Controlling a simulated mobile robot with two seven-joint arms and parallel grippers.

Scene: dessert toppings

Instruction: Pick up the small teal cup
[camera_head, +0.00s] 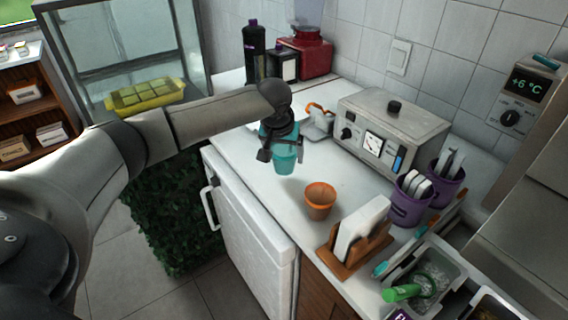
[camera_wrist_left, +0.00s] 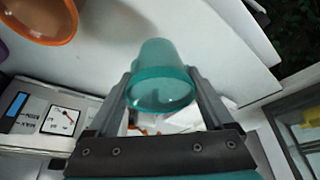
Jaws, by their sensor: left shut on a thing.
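The small teal cup (camera_head: 284,160) is held in my left gripper (camera_head: 282,150), over the white counter in the head view. In the left wrist view the teal cup (camera_wrist_left: 160,78) sits between the two fingers of my left gripper (camera_wrist_left: 163,85), which are shut on it. I cannot tell whether the cup's base touches the counter. The gripper hides part of the cup in the head view. My right gripper is not in view.
An orange cup (camera_head: 319,203) stands on the counter (camera_head: 262,187) nearby. Behind are a grey device with a dial (camera_head: 388,133) and purple cups (camera_head: 409,208). A wooden holder (camera_head: 352,252) stands toward the front. Dark bottles (camera_head: 254,55) and a red container (camera_head: 305,55) stand at the back.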

